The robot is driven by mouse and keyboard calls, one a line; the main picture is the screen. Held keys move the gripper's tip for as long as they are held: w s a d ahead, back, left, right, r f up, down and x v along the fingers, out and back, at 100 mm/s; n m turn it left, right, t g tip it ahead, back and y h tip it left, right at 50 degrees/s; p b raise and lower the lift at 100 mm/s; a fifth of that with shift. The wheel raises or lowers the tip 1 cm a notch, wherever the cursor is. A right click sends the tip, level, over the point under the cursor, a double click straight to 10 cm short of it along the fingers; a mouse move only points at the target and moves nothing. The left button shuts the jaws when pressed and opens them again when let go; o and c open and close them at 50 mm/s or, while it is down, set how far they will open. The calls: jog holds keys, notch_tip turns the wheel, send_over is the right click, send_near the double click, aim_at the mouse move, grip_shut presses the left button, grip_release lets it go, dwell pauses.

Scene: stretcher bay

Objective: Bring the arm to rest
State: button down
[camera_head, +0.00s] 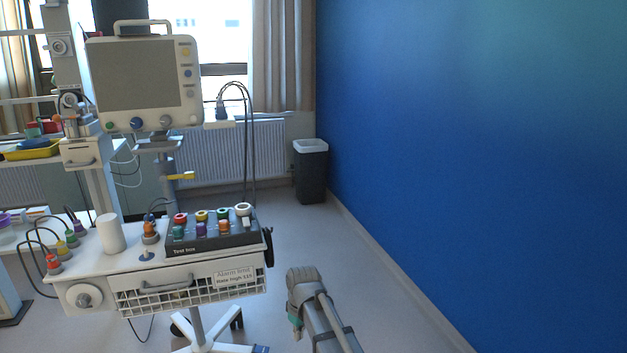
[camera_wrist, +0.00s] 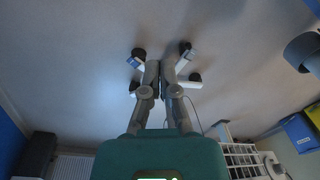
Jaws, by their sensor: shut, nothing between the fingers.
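In the wrist view my gripper (camera_wrist: 161,68) extends from its dark green body, with its two grey fingers close together at the tips. It is shut and empty. Behind the fingertips are the white legs and black wheels of the trolley base (camera_wrist: 135,88), partly hidden by the fingers. In the head view a grey part of my arm stands at the bottom centre, right of the trolley (camera_head: 80,273). The fingers cannot be made out there.
The trolley carries a dark test box (camera_head: 212,240), a white cylinder (camera_head: 111,233) and several coloured connectors. A monitor (camera_head: 140,82) stands above it. A black bin (camera_head: 311,175) is by the blue wall (camera_head: 470,150).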

jog(key=s+d+m+h, duration=0.1)
jog(key=s+d+m, duration=0.4)
jog(key=d, duration=0.5)
jog(key=s+d+m, duration=0.4)
jog(key=s+d, duration=0.3)
jog(key=d, duration=0.4)
notch_tip(320, 180, up, 19)
jog(key=p, duration=1.9)
jog(key=shift+w+r, duration=0.15)
jog(key=shift+r, duration=0.05)
jog(key=shift+d, duration=0.1)
